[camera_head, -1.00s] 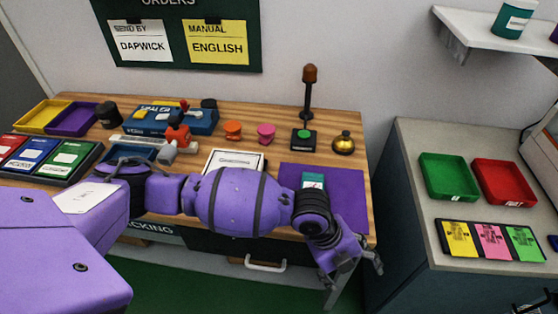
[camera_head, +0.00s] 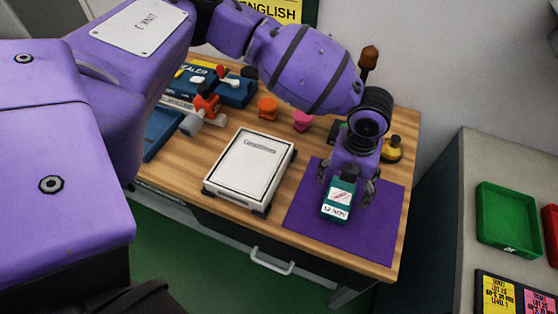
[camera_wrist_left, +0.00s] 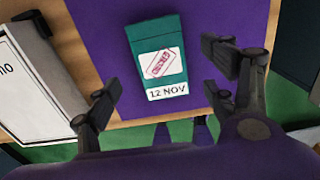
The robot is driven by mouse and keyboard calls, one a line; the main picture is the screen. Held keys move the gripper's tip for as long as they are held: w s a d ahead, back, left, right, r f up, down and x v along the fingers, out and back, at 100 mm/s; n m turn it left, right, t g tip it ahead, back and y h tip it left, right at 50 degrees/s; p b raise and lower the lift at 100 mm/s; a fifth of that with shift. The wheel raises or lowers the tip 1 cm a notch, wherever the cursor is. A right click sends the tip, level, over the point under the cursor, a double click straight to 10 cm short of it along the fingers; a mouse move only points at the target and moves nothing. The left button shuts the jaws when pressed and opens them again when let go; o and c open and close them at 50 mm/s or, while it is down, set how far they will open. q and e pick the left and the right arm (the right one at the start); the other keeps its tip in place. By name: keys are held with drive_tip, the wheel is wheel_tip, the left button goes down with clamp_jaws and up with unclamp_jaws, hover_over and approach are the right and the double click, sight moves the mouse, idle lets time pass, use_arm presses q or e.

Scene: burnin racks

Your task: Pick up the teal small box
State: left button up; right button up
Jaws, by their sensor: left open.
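The teal small box (camera_head: 340,197) rests on the purple mat (camera_head: 301,222) on the wooden bench. It has a white label with a red stamp and the text "12 NOV". My left gripper (camera_head: 346,190) is above the box, pointing down, with its fingers spread to either side. In the left wrist view the box (camera_wrist_left: 158,58) lies ahead of the open fingertips, which are apart from it. My left gripper also shows there (camera_wrist_left: 165,95). My right gripper is not in view.
A white framed device (camera_head: 250,166) stands left of the mat. A yellow bell (camera_head: 391,149) and a dark beacon post with a brown top (camera_head: 369,58) stand behind. A green tray (camera_head: 507,218) is on the counter at the right.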

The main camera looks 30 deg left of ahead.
sight(339, 197)
use_arm(q)
drive_tip(key=f, duration=0.4)
drive_tip(key=shift+s+f, duration=0.2)
drive_tip(key=shift+f, duration=0.45)
drive_tip(key=shift+c, duration=1.8)
drive_tip(key=c, duration=1)
drive_tip(key=shift+o, duration=0.2)
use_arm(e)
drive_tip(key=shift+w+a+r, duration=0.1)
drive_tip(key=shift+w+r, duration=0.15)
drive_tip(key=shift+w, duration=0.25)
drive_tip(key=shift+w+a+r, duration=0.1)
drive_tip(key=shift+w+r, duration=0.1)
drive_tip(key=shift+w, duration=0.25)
use_arm(q)
drive_tip(key=shift+r, duration=0.2)
